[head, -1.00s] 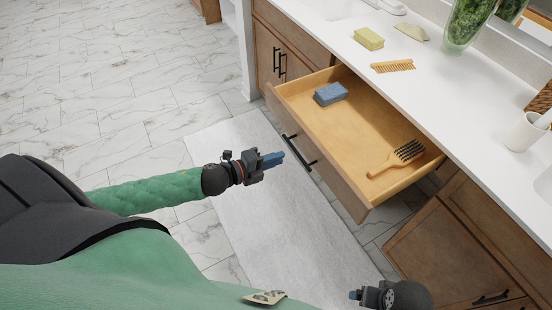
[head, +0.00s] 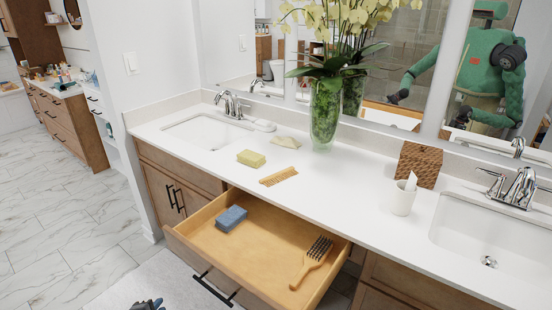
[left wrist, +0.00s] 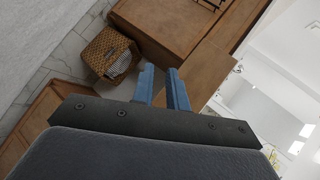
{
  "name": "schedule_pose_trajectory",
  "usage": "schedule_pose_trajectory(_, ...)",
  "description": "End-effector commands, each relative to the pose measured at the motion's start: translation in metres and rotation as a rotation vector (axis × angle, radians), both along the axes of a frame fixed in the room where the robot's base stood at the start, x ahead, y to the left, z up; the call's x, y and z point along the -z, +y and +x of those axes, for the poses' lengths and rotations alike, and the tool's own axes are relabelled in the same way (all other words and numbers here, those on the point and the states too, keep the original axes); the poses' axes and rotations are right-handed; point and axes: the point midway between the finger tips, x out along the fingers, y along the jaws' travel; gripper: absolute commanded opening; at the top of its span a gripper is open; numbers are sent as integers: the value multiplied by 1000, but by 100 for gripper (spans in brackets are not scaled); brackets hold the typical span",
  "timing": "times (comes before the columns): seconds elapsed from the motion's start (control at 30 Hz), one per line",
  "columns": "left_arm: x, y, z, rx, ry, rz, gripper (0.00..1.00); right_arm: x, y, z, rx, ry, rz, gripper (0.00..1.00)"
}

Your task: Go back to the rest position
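My left gripper (left wrist: 161,72) shows in the left wrist view with its two blue fingers apart and nothing between them. In the head view only a small dark part of it (head: 148,304) shows at the bottom edge, in front of the open drawer (head: 262,243). My right gripper is outside the direct view. The drawer holds a blue sponge or block (head: 231,218) and a wooden hairbrush (head: 312,262). My green body is reflected in the mirror (head: 440,60).
The white counter (head: 335,200) carries a yellow soap bar (head: 251,158), a wooden comb (head: 279,176), a glass vase with orchids (head: 324,115), a woven box (head: 418,164) and a white cup (head: 402,198). The open drawer juts out. Marble floor (head: 65,215) lies clear at left.

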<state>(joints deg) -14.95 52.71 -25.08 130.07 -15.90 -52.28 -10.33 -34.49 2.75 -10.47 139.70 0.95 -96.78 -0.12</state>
Motion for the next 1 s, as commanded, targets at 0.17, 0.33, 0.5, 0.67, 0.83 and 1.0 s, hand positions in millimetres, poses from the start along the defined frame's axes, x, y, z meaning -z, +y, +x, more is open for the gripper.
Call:
schedule_pose_trajectory(0.17, 10, 6, -27, -299, 151, -107, 15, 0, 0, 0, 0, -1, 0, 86)
schedule_pose_trajectory(0.33, 24, -7, -67, -517, 304, -211, 15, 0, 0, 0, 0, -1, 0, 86)
schedule_pose_trajectory(0.5, 35, -31, -106, -658, 443, -305, 15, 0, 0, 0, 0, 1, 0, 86)
schedule_pose_trajectory(0.67, 42, -58, -138, -742, 555, -391, 15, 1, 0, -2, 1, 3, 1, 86)
schedule_pose_trajectory(0.83, 45, -90, -164, -792, 643, -498, 15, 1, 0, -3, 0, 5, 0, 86)
schedule_pose_trajectory(1.0, 48, -120, -184, -836, 701, -612, 15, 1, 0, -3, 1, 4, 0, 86)
